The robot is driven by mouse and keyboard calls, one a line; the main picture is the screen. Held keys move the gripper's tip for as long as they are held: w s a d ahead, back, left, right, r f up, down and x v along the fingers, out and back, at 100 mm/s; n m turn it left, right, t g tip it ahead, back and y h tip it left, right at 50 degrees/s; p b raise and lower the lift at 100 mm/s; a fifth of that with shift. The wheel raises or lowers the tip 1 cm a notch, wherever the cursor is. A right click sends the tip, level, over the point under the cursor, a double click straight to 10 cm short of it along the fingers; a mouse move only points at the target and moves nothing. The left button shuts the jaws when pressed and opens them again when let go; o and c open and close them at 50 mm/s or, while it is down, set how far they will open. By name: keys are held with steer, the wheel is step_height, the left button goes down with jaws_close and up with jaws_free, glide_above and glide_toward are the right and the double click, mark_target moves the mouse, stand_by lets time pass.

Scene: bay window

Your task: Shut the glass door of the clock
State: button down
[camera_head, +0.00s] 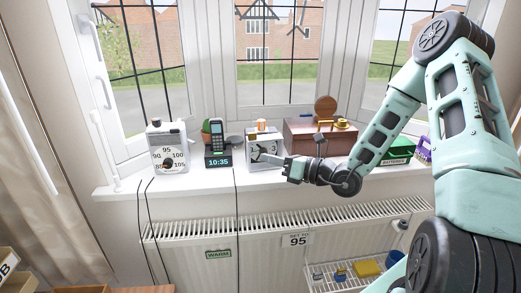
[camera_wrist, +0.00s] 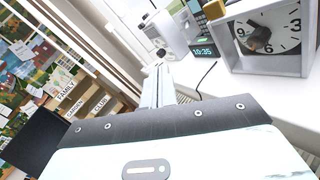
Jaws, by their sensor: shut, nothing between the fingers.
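The clock (camera_head: 253,163) is a pale square box on the windowsill with a white dial and dark hands. In the wrist view the clock (camera_wrist: 231,58) is at the upper right, its dial partly cut off by the edge. I cannot make out the clear glass door or its angle in either view. In the wrist view my gripper's fingers (camera_wrist: 159,68) are together and empty, left of the clock. I cannot tell whether they touch anything.
Below the sill are a radiator (camera_head: 215,235) and hanging black cables.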

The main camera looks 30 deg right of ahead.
steer(key=d+m+h+b, duration=0.1)
steer(key=d+m+b, duration=0.45)
steer(key=m, duration=0.45)
steer(key=m+p, duration=0.1)
steer(key=m, duration=0.3)
glide_above(265, 149)
steer(key=s+a, duration=0.2)
steer(key=a, duration=0.1)
steer(key=shift+w+d+t, duration=0.2)
steer(key=shift+t, duration=0.2)
steer(key=shift+r, duration=0.1)
